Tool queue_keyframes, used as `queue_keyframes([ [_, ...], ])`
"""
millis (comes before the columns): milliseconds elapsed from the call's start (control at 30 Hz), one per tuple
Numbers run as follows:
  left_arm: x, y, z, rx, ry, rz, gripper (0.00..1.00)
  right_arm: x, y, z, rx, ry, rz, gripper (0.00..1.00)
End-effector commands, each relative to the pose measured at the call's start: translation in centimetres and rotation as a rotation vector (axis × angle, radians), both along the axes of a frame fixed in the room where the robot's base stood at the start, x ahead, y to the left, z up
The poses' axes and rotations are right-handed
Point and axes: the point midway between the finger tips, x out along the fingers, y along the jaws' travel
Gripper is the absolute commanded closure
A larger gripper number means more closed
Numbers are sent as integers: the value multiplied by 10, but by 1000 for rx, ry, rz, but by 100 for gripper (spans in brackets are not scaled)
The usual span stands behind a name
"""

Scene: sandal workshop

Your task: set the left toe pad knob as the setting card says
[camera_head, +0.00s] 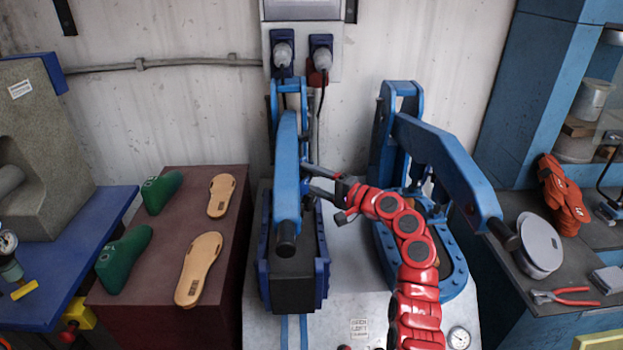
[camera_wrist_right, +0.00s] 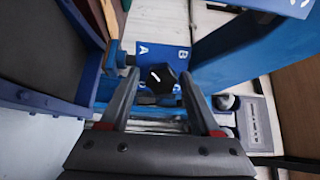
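In the right wrist view, a black faceted knob (camera_wrist_right: 161,79) with a short white mark sits before a blue plate (camera_wrist_right: 160,57). The plate has a white A at left and another white letter, probably B, at right. The white mark lies on the knob's left part, on the A side. My right gripper (camera_wrist_right: 160,82) is open, one finger on each side of the knob with small gaps seeming to show. In the head view the right gripper (camera_head: 314,180) reaches in beside the left blue press arm (camera_head: 288,165), which hides the knob. The left gripper is out of view.
A small card (camera_head: 359,327) on the press base has print, perhaps "OPEN LEFT". A second blue press arm (camera_head: 445,165) stands close to my right arm. Green lasts (camera_head: 124,255) and tan soles (camera_head: 198,270) lie on the brown block at left. Red pliers (camera_head: 565,296) lie at right.

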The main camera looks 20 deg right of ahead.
Motion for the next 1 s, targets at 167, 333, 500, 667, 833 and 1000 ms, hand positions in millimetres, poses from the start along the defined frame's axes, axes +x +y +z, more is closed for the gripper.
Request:
queue_keyframes([
  [167, 0, 0, 0, 0, 0, 0, 50, 0, 0, 1, 1, -1, -1, 24],
  [333, 0, 0, 0, 0, 0, 0, 50, 0, -1, 1, 1, -2, -2, 24],
  [500, 0, 0, -2, 0, 0, 0, 50, -12, -12, 0, 2, -3, -6, 24],
  [667, 0, 0, -7, 0, 0, 0, 50, -43, -34, -1, 2, -3, -8, 24],
  [833, 0, 0, -11, 0, 0, 0, 50, -81, -61, 0, 1, -6, -10, 24],
  [1000, 0, 0, -15, 0, 0, 0, 50, -113, -84, 0, 3, -3, -7, 24],
])
